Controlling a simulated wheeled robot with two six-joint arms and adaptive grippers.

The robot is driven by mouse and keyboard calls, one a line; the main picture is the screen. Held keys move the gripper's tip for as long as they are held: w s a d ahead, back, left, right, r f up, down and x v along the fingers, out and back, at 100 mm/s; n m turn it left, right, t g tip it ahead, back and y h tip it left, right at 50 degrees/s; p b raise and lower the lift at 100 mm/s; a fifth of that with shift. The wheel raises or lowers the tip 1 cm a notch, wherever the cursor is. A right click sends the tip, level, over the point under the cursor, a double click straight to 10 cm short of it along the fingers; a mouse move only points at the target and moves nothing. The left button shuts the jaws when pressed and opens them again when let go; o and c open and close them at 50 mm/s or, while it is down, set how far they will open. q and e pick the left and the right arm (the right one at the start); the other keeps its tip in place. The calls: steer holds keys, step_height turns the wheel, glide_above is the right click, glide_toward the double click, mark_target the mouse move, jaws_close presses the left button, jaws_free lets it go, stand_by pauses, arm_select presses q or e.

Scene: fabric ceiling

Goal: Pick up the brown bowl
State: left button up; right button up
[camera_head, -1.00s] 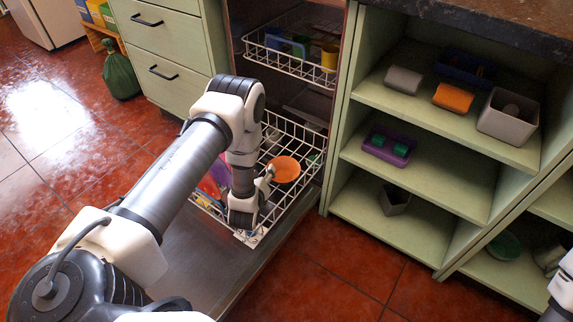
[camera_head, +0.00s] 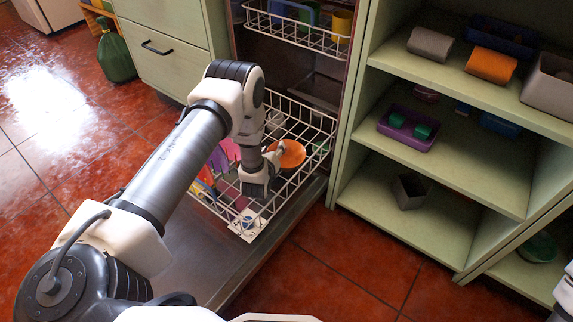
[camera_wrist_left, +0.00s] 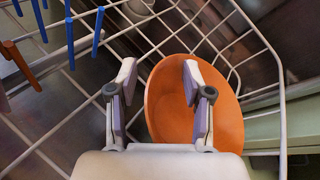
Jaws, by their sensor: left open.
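The only bowl I make out that could be the brown one is orange-brown (camera_head: 289,153). It sits in the lower wire rack of the dishwasher in the head view. In the left wrist view the bowl (camera_wrist_left: 215,115) fills the middle right, its inside facing the camera. My left gripper (camera_wrist_left: 159,78) is open. One finger is left of the bowl's near rim and the other overlaps its inside, so the rim shows between them. I cannot tell whether they touch it. In the head view the left gripper (camera_head: 273,158) is beside the bowl's left edge.
The lower rack (camera_head: 322,122) has white wires around the bowl. Blue prongs (camera_wrist_left: 98,32) stand at upper left in the wrist view. An upper rack (camera_head: 300,38) with cups hangs behind. Green shelves (camera_head: 470,165) holding containers stand at right. The floor in front is clear.

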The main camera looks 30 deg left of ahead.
arm_select(q)
steer(key=shift+r, duration=0.1)
jaws_close()
